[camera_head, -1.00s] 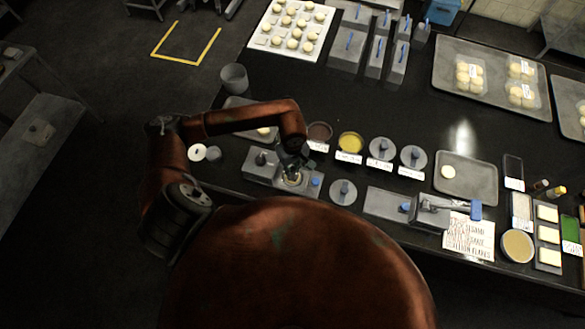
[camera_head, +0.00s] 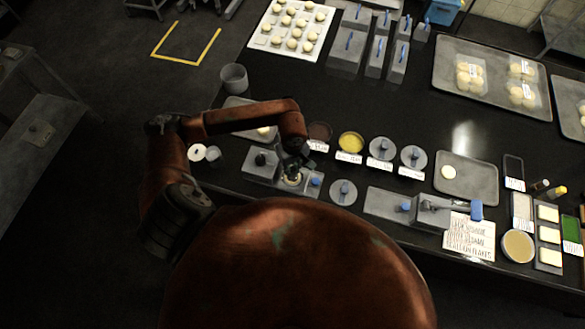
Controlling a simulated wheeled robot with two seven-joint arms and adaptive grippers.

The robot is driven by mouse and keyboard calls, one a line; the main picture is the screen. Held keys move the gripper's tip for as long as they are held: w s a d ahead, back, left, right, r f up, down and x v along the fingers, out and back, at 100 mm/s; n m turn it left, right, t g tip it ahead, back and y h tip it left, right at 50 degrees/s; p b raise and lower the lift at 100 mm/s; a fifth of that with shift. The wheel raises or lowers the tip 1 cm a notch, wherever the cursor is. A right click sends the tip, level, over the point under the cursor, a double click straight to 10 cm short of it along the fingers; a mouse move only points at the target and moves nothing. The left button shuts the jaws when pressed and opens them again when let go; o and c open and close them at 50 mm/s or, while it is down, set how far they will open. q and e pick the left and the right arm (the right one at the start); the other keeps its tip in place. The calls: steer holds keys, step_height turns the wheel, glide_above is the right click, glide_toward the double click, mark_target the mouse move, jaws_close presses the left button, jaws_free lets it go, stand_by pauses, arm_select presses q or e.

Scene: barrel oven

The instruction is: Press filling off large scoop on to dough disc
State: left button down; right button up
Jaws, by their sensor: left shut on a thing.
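My left gripper (camera_head: 294,166) points down over a grey metal station (camera_head: 262,178) near the front of the black table. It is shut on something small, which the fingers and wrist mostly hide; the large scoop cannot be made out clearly. Whether the held thing touches the dough cannot be told. My right gripper is not in view.
Bowls of dark filling (camera_head: 319,132) and yellow filling (camera_head: 351,142) stand just behind my gripper, with lidded round containers (camera_head: 382,148) to their right. A tray (camera_head: 476,187) with one pale disc lies farther right. The table's middle is clear.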

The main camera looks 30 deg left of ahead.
arm_select(q)
steer(key=shift+s+f, duration=0.1)
steer(key=shift+s, duration=0.05)
steer(key=shift+r+p, duration=0.9)
steer(key=shift+r, duration=1.3)
steer(key=shift+r+p, duration=0.45)
steer(key=shift+r, duration=0.9)
